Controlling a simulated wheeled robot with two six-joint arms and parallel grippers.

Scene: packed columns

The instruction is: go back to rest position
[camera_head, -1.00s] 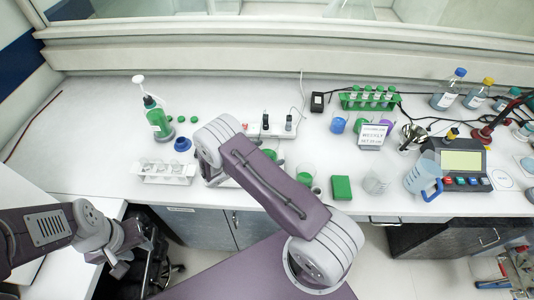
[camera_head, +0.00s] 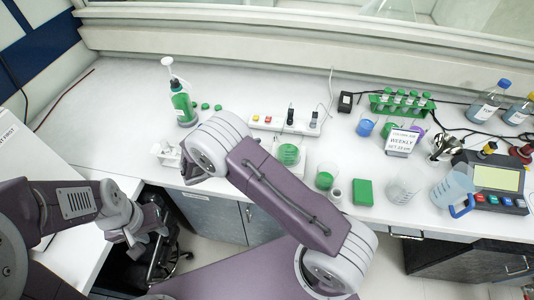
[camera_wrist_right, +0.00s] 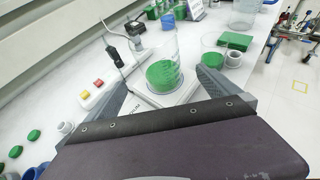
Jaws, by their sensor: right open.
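My left gripper (camera_head: 132,236) hangs low at the left in the head view, over the gap in front of the bench; its finger gap is too small to make out. My right arm (camera_head: 285,195) reaches over the bench edge in the head view and hides its own gripper. In the right wrist view my right gripper (camera_wrist_right: 163,90) is open, its two fingers wide apart with nothing held. A beaker with green liquid (camera_wrist_right: 163,72) stands on a white device (camera_wrist_right: 158,98) beyond the fingers, apart from them. The beaker also shows in the head view (camera_head: 289,155).
A power strip (camera_head: 272,123), green pump bottle (camera_head: 182,105), second green beaker (camera_head: 325,178), green box (camera_head: 363,192) and blue-handled jug (camera_head: 452,190) stand on the bench. A tube rack (camera_head: 402,103) is farther back. The bench's back left is mostly clear.

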